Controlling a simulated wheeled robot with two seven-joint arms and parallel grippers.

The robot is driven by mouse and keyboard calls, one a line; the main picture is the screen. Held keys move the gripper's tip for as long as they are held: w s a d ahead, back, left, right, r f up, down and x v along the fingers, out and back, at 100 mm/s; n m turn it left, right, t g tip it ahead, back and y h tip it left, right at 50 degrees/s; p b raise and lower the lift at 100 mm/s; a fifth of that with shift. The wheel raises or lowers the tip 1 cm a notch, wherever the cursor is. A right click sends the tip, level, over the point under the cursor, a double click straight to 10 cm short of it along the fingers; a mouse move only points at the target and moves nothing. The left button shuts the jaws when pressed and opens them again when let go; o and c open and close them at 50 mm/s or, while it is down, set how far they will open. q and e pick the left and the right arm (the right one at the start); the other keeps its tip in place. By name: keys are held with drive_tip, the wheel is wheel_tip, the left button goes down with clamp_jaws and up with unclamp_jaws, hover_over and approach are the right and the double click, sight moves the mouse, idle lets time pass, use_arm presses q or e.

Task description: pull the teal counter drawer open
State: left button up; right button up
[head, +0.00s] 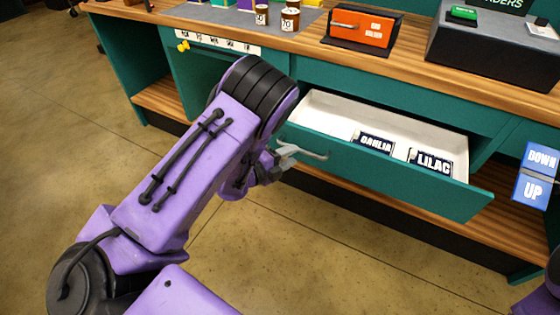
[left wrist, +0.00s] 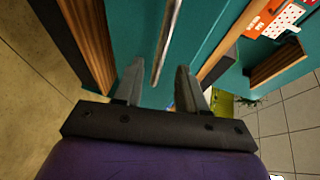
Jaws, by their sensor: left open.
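The teal counter drawer (head: 385,178) stands pulled out from the counter, its white inside showing. Two dark cards lie in it, a LILAC card (head: 432,162) and one that seems to read DAHLIA (head: 375,144). A pale metal handle (head: 312,155) is on the left part of the drawer front. My left gripper (head: 275,163) is at this handle, partly hidden by my arm. In the left wrist view, my left gripper (left wrist: 160,85) is open, with the handle bar (left wrist: 168,40) running between its fingers. I cannot tell if the fingers touch it. My right gripper is not in view.
The wooden countertop (head: 290,45) holds an orange box (head: 360,28), brown jars (head: 290,18) and a dark stand (head: 495,45). Blue DOWN (head: 541,159) and UP (head: 532,191) signs are at the right. The floor (head: 330,260) before the drawer is clear.

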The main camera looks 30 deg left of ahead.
use_arm(q)
drive_tip(key=v, duration=0.6)
drive_tip(key=shift+s+b, duration=0.2)
drive_tip(key=shift+b, duration=0.25)
drive_tip(key=shift+a, duration=0.1)
drive_tip(key=s+a+f+n+g+y+p, duration=0.15)
drive_tip(key=s+f+n+y, duration=0.3)
drive_tip(key=n, duration=0.55)
drive_tip(key=s+a+f+n+g+y, duration=0.2)
drive_tip(key=s+f+n+g+y, duration=0.15)
drive_tip(key=f+n, duration=0.4)
drive_tip(key=s+d+f+n+g+p, duration=0.1)
drive_tip(key=s+f+n+g, duration=0.1)
drive_tip(key=s+n, duration=0.3)
drive_tip(key=s+d+f+n+g, duration=0.2)
drive_tip(key=s+f+n+g, duration=0.1)
drive_tip(key=s, duration=1)
drive_tip(key=shift+s+f+n+g+y+p, duration=0.2)
drive_tip(key=shift+n+g+y+p, duration=0.15)
drive_tip(key=shift+n+g, duration=0.7)
